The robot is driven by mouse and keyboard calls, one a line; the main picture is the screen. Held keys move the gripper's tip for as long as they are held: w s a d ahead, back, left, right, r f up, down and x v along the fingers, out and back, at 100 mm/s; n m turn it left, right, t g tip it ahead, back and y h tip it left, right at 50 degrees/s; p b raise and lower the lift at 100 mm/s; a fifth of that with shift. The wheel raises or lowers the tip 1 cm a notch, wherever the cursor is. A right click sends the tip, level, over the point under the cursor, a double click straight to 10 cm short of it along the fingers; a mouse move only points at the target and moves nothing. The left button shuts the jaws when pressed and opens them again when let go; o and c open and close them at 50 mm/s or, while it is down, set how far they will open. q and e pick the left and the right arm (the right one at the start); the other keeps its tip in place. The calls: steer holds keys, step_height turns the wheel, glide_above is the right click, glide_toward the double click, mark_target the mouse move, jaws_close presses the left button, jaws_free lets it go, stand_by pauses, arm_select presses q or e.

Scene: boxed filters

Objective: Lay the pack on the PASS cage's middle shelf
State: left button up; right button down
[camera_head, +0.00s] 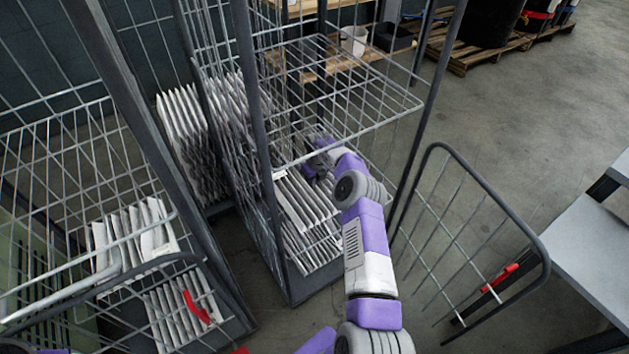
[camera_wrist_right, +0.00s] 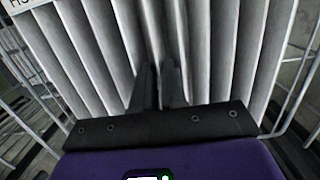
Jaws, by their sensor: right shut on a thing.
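My right gripper (camera_head: 318,163) reaches into the middle wire cage (camera_head: 290,290), under its upper wire shelf (camera_head: 375,105). In the right wrist view its two dark fingers (camera_wrist_right: 159,68) are close together, shut on a fold of a white pleated pack (camera_wrist_right: 85,45). In the head view white pleated material (camera_head: 308,222) shows below and beside the hand; I cannot tell how many packs it is. A white label (camera_wrist_right: 18,4) beginning "HO" is cut off at the wrist view's top left. No PASS sign is readable. My left gripper is out of view.
An open wire gate (camera_head: 455,235) with a red handle (camera_head: 500,278) stands right of the cage. A grey table (camera_head: 595,250) is at the right edge. Another cage at left holds white pleated packs (camera_head: 130,232); its gate has a red handle (camera_head: 195,308). Pallets (camera_head: 465,48) stand behind.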

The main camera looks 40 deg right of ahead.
steer(key=c, duration=1.5)
jaws_free()
steer(key=shift+o, duration=0.2)
steer(key=shift+r, duration=0.2)
